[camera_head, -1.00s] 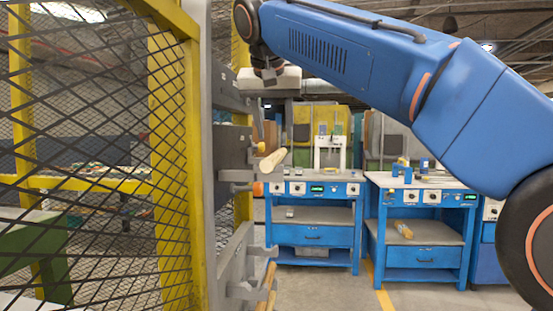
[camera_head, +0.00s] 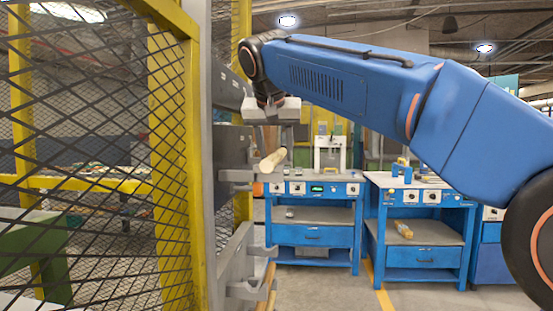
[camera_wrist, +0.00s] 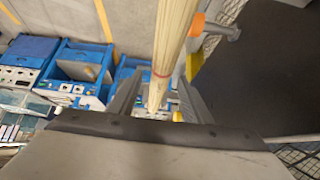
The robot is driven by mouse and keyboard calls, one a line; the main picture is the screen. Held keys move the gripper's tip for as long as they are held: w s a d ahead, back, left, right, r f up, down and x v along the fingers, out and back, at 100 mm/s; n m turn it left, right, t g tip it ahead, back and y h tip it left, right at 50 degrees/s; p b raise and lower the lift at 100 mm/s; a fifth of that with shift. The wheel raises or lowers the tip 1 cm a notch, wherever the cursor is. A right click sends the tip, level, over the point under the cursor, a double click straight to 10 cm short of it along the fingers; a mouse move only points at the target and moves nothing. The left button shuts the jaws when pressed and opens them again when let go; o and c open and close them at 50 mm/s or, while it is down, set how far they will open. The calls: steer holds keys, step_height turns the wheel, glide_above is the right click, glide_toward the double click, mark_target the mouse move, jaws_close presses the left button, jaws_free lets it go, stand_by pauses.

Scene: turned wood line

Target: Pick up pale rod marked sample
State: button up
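A pale wooden rod (camera_head: 273,160) lies on a grey bracket (camera_head: 238,175) on the rack at the left, its near end sticking out. In the wrist view the pale rod (camera_wrist: 172,45) runs down the middle and carries a thin reddish band. No readable "sample" mark shows. My gripper (camera_head: 271,140) is just above the rod, pointing down. In the wrist view my gripper (camera_wrist: 157,98) is open, with one finger on each side of the rod and gaps between. I cannot tell how deep the rod sits between the fingers.
A yellow mesh fence (camera_head: 175,150) stands close on the left. Blue workbenches (camera_head: 312,235) stand behind. An orange part (camera_wrist: 197,25) is beside the rod in the wrist view.

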steer(key=c, duration=1)
jaws_close()
steer(key=shift+r, duration=0.1)
